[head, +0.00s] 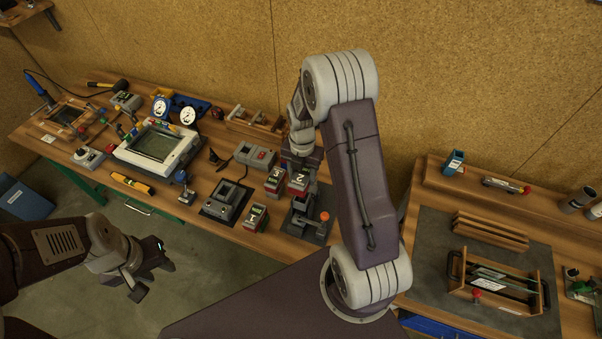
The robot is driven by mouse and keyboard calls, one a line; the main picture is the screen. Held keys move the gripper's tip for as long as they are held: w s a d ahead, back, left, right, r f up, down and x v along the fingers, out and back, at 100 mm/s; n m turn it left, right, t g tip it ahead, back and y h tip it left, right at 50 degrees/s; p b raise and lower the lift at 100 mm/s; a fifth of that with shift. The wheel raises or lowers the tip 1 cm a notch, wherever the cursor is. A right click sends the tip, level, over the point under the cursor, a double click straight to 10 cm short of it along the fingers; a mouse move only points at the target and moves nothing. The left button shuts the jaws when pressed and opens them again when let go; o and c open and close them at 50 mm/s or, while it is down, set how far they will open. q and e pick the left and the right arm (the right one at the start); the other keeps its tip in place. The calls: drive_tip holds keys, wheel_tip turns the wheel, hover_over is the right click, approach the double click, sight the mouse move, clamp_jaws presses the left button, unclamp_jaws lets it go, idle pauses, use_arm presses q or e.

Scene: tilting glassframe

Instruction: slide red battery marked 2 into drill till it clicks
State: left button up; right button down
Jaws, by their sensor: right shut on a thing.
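The red battery marked 2 (298,183) is on the bench's right part, and my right gripper (301,165) is shut on it from above; the arm hides part of the jaws. It is over a dark fixture with an orange knob (324,216). I cannot clearly make out the drill; the fixture and my arm may hide it. I cannot tell whether the battery touches anything below. My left gripper (152,270) is open and empty, in front of the bench and away from the battery.
Battery 3 (275,181) stands just left of battery 2, and battery 1 (256,217) is nearer the front edge. A dark charger-like block (226,202) is left of them. A framed screen (157,146) lies further left. A slotted wooden rack (495,285) is on the right table.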

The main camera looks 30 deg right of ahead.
drive_tip(key=f+b, duration=0.2)
drive_tip(key=f, duration=0.2)
drive_tip(key=shift+w+a+f+b, duration=0.15)
drive_tip(key=shift+w+a+b, duration=0.1)
drive_tip(key=shift+b, duration=0.15)
drive_tip(key=shift+w+a+f, duration=0.1)
drive_tip(key=shift+f, duration=0.1)
drive_tip(key=shift+s+d, duration=0.3)
drive_tip(key=shift+w+a, duration=0.2)
drive_tip(key=shift+s+d, duration=0.1)
drive_tip(key=shift+s, duration=0.05)
idle(0.3)
drive_tip(key=shift+f+b, duration=2.05)
drive_tip(key=shift+f, duration=0.75)
